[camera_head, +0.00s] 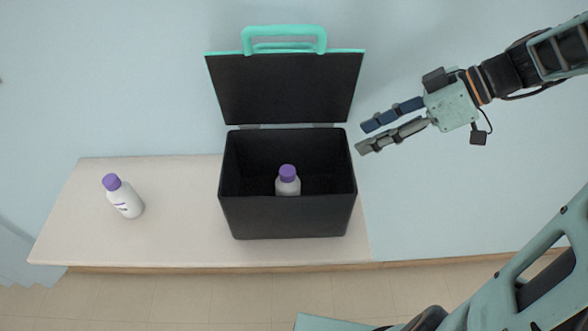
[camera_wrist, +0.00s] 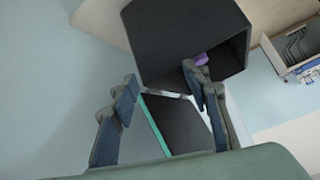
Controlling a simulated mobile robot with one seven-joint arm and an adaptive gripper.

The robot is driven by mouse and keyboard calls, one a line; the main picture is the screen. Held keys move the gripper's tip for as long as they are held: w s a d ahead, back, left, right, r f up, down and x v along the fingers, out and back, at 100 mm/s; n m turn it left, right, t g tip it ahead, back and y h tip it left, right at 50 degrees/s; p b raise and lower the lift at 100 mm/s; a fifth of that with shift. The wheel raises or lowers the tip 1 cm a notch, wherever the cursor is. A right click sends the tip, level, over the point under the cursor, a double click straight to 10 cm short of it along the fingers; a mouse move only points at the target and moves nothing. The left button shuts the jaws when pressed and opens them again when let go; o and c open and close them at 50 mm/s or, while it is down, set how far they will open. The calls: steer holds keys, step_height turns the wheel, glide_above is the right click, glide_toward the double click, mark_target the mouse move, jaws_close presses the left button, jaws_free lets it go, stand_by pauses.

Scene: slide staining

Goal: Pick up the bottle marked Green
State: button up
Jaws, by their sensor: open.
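Two white bottles with purple caps show in the head view. One bottle (camera_head: 125,199) stands on the left part of the bench, with dark print on its side too small to read. The other bottle (camera_head: 288,184) is inside the open black box (camera_head: 290,217), its lower part hidden by the front wall. I cannot tell which one is marked Green. My gripper (camera_head: 361,137) is open and empty, to the right of the box near its raised lid. In the wrist view, a purple cap (camera_wrist: 201,59) shows inside the box, partly behind a finger.
The box lid (camera_head: 285,90) stands open at the back, with a teal handle (camera_head: 284,40) on top. The pale bench (camera_head: 185,220) is clear between the left bottle and the box. The wrist view shows an open compartment (camera_wrist: 290,68) with dark wire-like items at right.

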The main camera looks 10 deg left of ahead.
steer(key=s+a+r+n+g+y, duration=0.2)
steer(key=s+a+r+n+y, duration=0.15)
steer(key=s+a+r, duration=0.2)
steer(key=n, duration=0.1)
glide_toward(292, 170)
steer(key=a, duration=0.1)
steer(key=shift+g+h, duration=0.25)
steer(key=shift+g, duration=0.05)
steer(key=x, duration=0.7)
steer(key=shift+w+a+f+p, duration=0.1)
steer(key=shift+a+f+p, duration=0.1)
steer(key=shift+a+p, duration=0.15)
steer(key=shift+c, duration=0.5)
jaws_close()
